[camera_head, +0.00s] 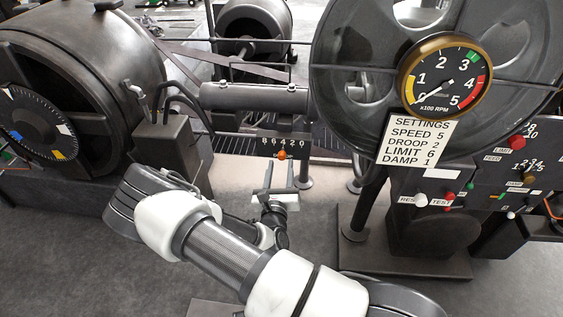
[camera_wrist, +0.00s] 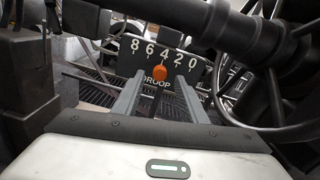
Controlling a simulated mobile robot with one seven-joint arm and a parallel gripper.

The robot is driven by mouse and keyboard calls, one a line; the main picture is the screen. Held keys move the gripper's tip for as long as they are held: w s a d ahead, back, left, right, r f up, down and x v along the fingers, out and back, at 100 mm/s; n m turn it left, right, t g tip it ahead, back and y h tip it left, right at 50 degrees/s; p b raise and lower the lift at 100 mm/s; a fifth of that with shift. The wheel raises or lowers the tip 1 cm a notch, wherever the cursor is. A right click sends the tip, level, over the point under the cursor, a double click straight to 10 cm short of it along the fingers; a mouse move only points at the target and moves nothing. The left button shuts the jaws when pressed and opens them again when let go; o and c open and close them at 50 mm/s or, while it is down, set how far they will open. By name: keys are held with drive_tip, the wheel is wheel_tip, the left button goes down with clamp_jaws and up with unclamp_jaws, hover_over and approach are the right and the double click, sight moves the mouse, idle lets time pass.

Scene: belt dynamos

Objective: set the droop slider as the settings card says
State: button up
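The settings card (camera_head: 416,141) in the head view reads SPEED 5, DROOP 2, LIMIT 6, DAMP 1. The droop slider's orange knob (camera_head: 282,155) sits below a dark scale plate marked 8 6 4 2 0, and appears level with the 4. In the wrist view the knob (camera_wrist: 159,73) stands in front of the plate (camera_wrist: 140,62), covering part of the word DROOP. My gripper (camera_head: 280,168) is open, its fingers pointing at the plate. In the wrist view the fingers (camera_wrist: 160,88) lie apart to the left and right of the knob, with visible gaps; I see no contact.
A round gauge (camera_head: 445,76) and a large flywheel (camera_head: 350,60) stand above right. A control panel (camera_head: 480,185) with red and white knobs is at the right. A horizontal dark pipe (camera_head: 255,97) runs behind the droop plate. A large drum (camera_head: 85,70) stands at the left.

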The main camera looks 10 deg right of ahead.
sight(282, 158)
drive_tip(key=shift+b+x, duration=0.35)
drive_tip(key=shift+x, duration=1.75)
clamp_jaws()
